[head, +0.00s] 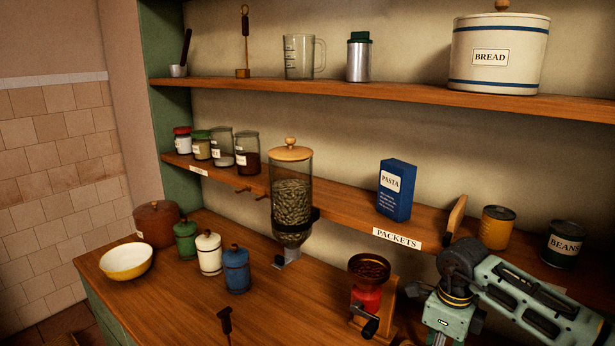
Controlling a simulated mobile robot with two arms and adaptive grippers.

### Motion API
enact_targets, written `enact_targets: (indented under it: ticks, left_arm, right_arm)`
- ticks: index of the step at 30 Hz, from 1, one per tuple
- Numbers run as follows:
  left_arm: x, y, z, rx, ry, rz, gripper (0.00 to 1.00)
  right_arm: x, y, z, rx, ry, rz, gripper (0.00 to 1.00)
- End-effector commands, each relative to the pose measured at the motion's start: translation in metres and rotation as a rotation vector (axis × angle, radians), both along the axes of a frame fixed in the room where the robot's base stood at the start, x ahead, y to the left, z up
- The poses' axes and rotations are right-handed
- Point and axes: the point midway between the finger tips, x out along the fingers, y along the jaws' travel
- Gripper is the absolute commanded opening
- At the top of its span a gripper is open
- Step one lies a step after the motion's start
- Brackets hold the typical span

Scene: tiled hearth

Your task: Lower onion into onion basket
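I see no onion and no onion basket in the head view. My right arm comes in from the lower right, bends at a dark joint and points down in front of the lower shelf. Its lower end runs to the bottom edge of the picture, and no fingers show there. My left arm and gripper are out of view.
A wooden counter (185,295) holds a yellow bowl (126,263), several lidded canisters, a glass dispenser (291,200) and a red grinder (368,295) close to my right arm. Above, the lower shelf bears a blue pasta box (396,190) and tins; the upper shelf (400,93) bears a bread bin (498,55).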

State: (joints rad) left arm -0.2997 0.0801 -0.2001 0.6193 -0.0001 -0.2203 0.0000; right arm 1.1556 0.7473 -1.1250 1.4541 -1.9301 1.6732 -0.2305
Motion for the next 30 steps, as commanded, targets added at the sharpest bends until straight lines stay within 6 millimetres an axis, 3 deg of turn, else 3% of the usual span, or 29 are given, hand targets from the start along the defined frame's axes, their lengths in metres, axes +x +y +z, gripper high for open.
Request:
enact_targets:
  ticks: [23,24,30]
  left_arm:
    - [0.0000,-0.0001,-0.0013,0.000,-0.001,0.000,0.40]
    - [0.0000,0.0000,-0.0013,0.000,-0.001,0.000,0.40]
    - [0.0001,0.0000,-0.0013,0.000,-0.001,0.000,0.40]
  right_arm:
    - [0.0002,0.0002,-0.0017,0.001,-0.001,0.000,0.06]
    - [0.0001,0.0003,-0.0017,0.001,-0.001,0.000,0.38]
    - [0.0002,0.0002,-0.0017,0.001,-0.001,0.000,0.55]
